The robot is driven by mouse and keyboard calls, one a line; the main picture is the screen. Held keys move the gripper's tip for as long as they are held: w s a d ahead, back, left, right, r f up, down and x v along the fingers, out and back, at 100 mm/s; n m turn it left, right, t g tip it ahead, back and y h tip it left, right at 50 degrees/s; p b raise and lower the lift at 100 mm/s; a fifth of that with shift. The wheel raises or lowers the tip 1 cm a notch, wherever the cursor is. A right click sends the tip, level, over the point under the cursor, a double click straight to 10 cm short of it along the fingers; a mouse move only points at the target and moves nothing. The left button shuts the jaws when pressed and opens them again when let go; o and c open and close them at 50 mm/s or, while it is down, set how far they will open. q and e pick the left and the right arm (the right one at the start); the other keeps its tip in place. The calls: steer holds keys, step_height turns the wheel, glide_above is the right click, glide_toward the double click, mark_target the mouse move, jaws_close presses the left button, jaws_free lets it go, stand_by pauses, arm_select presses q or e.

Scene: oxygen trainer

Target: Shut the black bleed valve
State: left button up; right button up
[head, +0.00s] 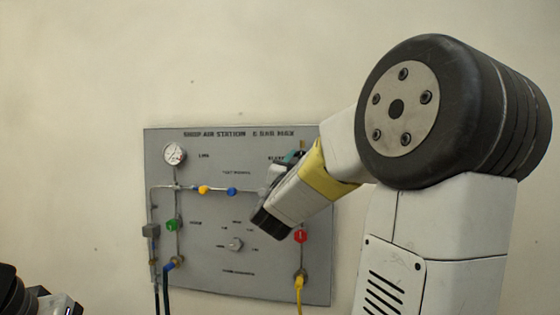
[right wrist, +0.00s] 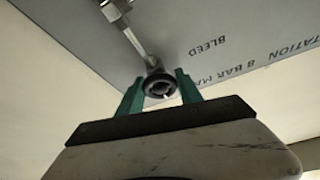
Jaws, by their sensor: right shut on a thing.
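The black bleed valve is a small round knob (right wrist: 159,84) at the end of a metal pipe (right wrist: 140,40), by the word BLEED on the panel in the right wrist view. My right gripper (right wrist: 158,88) has its two green fingers on either side of the knob and is shut on it. My left gripper does not show; only a dark part of my own body is at the lower left.
The grey air station panel (head: 215,278) is on a pale wall. It carries a gauge (head: 174,153), a yellow knob (head: 203,190), a blue knob (head: 231,191), a green knob (head: 173,224), a red knob (head: 300,237) and a grey central knob (head: 235,244). Hoses hang below.

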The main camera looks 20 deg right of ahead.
steer(key=shift+m, duration=0.3)
steer(key=o, duration=1.4)
steer(key=shift+c, duration=0.2)
steer(key=shift+s, duration=0.1)
steer(key=v, duration=0.7)
steer(key=shift+s+a, duration=0.25)
steer(key=shift+w+a+f, duration=0.1)
steer(key=shift+f, duration=0.05)
